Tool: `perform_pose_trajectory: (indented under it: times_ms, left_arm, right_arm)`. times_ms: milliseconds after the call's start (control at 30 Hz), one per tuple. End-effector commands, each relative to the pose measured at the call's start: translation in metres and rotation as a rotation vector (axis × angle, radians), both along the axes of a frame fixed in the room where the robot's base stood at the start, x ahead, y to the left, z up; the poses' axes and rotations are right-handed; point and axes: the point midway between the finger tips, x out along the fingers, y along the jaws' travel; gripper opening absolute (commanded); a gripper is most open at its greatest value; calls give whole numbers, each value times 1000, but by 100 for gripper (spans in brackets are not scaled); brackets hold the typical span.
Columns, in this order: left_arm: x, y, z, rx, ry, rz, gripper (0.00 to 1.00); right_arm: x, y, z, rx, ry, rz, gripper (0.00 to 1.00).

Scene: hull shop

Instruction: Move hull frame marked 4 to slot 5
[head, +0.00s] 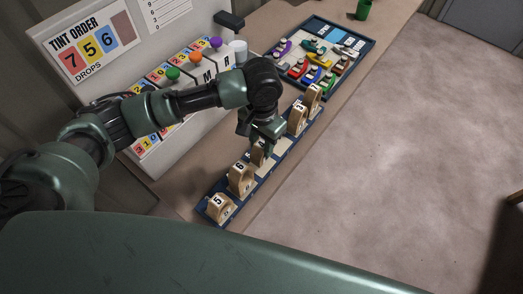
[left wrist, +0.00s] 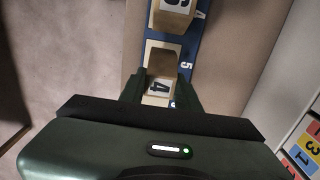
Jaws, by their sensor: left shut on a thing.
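The hull frame marked 4 (left wrist: 158,88) is between the fingers of my left gripper (left wrist: 160,93). The gripper is shut on it. In the head view my left gripper (head: 262,138) is over the middle of the blue rack (head: 282,152), and the held frame (head: 257,156) is partly hidden below it. In the left wrist view the slot labelled 5 (left wrist: 164,52) has a pale pad with a dark patch, right beside the held frame. I cannot tell whether the frame touches the rack. My right gripper is not in view.
Frames marked 6 (head: 240,178) and 5 (head: 218,206) stand at the near end of the rack. A frame marked 3 (head: 297,120) and another frame (head: 313,97) stand at the far end. A tray of coloured pieces (head: 367,48) lies beyond; a sign board (head: 50,38) stands left.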

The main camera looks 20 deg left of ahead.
Motion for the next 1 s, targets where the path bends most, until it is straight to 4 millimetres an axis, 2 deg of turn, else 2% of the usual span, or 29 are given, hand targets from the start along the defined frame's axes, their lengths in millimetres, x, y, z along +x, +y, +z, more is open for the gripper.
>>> perform_pose_trajectory:
  times_ms: [100,300,667,700,767,800,1000]
  left_arm:
    - [-1,1,-16,2,3,0,0]
    - [0,0,-40,1,1,0,0]
    - [0,0,-44,0,0,-1,0]
    - [0,0,-45,0,1,-1,35]
    - [0,0,-45,0,0,-1,52]
    - [0,0,-45,0,0,-1,54]
    - [0,0,-44,1,0,-1,54]
  right_arm:
    - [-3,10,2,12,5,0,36]
    - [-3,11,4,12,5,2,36]
    - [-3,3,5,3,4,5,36]
    - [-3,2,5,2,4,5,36]
    - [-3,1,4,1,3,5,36]
    - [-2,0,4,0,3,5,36]
    - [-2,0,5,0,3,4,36]
